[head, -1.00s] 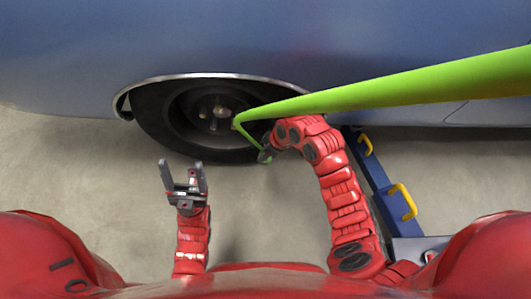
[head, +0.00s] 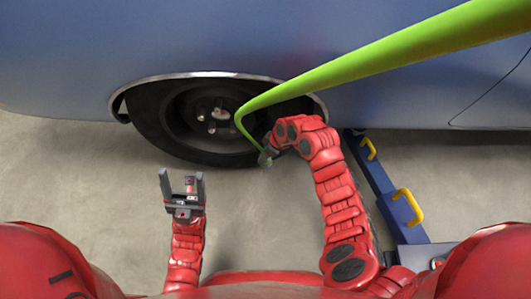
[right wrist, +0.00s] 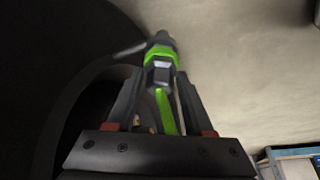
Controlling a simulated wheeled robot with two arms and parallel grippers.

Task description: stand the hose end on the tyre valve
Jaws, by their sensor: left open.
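The bright green hose (head: 385,48) crosses in from the upper right, bends in front of the wheel and drops to my right gripper (head: 266,157). In the right wrist view my right gripper (right wrist: 160,85) is shut on the hose end (right wrist: 161,54), a dark fitting with a green band and a small side lever. The hose end is beside the dark tyre (head: 160,138), which also fills the left of the right wrist view (right wrist: 50,60). I cannot make out the tyre valve. My left gripper (head: 182,188) is open and empty above the floor, left of my right arm.
A blue car body (head: 200,40) spans the back above the wheel. A blue jack (head: 385,190) with yellow handles lies on the floor right of my right arm. The floor (head: 80,170) at the left is clear.

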